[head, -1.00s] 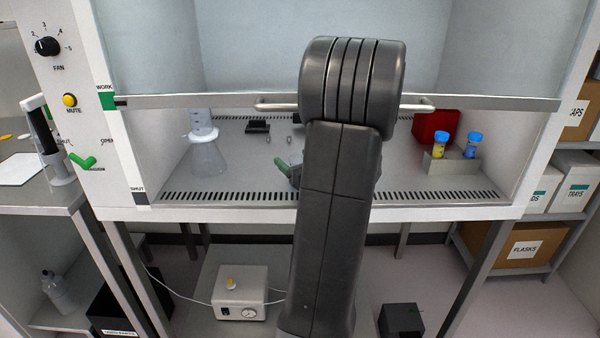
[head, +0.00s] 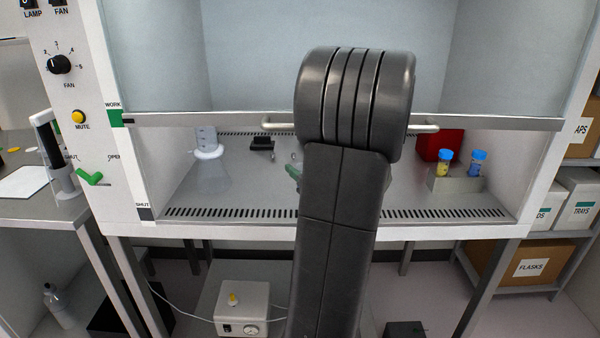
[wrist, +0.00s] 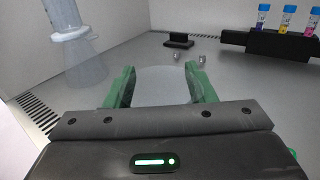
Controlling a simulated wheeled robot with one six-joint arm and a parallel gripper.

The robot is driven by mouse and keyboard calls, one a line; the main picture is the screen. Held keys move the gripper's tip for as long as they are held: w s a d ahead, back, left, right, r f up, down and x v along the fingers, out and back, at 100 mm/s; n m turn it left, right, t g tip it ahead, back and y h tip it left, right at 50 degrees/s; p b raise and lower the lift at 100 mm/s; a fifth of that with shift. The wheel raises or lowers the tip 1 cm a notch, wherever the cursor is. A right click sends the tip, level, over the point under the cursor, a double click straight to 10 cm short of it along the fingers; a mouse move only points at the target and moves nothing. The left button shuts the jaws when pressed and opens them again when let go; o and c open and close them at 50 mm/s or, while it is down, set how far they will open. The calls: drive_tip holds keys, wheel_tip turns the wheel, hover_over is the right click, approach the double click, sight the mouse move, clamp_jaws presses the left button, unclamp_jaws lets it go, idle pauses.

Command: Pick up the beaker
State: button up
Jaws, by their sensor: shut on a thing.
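My gripper (wrist: 160,83) has green fingers and shows in the wrist view. It is shut on a clear, faint round vessel between the fingers, which I take to be the beaker (wrist: 164,91). Its lower part is hidden behind the gripper body, so I cannot tell whether it touches the worktop. In the head view my dark arm covers the beaker and nearly all of the gripper; only a bit of green shows at the arm's left edge, inside the cabinet.
A clear conical flask (head: 207,178) with a white collar stands left. A small black stand (head: 262,144) is at the back. A red box (head: 436,146) and a grey rack (head: 456,184) with capped vials are right. The sash bar (head: 215,119) crosses above.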

drive_tip(key=v, duration=1.6)
drive_tip(key=shift+s, duration=0.25)
drive_tip(key=shift+d+f, duration=0.1)
drive_tip(key=o, duration=0.3)
drive_tip(key=c, duration=0.7)
